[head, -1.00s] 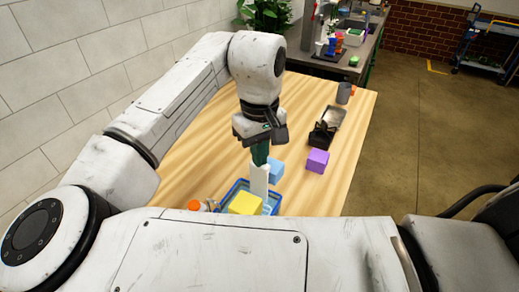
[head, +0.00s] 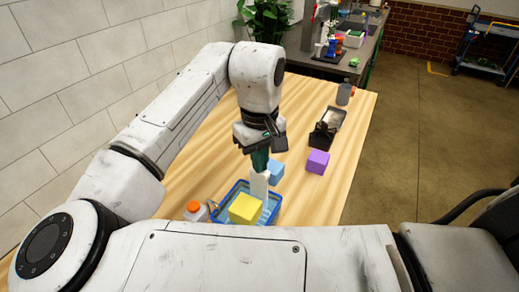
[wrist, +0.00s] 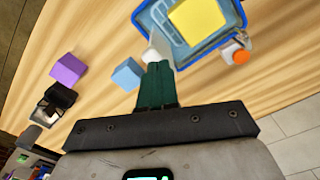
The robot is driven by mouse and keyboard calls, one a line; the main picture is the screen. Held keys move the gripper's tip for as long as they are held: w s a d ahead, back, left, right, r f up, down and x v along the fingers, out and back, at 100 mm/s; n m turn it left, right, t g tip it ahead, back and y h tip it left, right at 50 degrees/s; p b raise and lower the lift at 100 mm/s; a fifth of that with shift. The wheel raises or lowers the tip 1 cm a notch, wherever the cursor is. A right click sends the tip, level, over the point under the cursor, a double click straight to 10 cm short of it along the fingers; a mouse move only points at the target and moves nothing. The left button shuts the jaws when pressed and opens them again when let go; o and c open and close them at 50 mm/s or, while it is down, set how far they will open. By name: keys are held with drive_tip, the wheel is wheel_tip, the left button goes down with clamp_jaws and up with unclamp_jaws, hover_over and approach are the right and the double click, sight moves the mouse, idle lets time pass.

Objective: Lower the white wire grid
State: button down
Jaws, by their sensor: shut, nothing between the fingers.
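A blue-rimmed tray (head: 278,203) stands on the wooden table below my gripper; it also shows in the wrist view (wrist: 205,52). Pale bars inside it (wrist: 163,22) look like part of a wire grid, appearing light blue rather than clearly white. A yellow block (head: 245,208) covers much of the tray's inside. My gripper (head: 260,165) is shut, its green fingers pointing down at the tray's far edge. A white piece (head: 259,185) shows at the fingertips; I cannot tell whether it touches them or what it belongs to.
A light blue block (head: 275,171) sits close beside my fingers. A purple block (head: 318,162) and a black holder (head: 327,127) stand to the right. An orange-capped bottle (head: 195,210) is left of the tray. A grey bottle (head: 345,94) stands at the far end.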

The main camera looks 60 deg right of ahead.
drive_tip(key=shift+f+b, duration=0.3)
drive_tip(key=shift+f, duration=0.55)
wheel_tip(320, 180, up, 5)
drive_tip(key=p, duration=0.5)
idle(0.5)
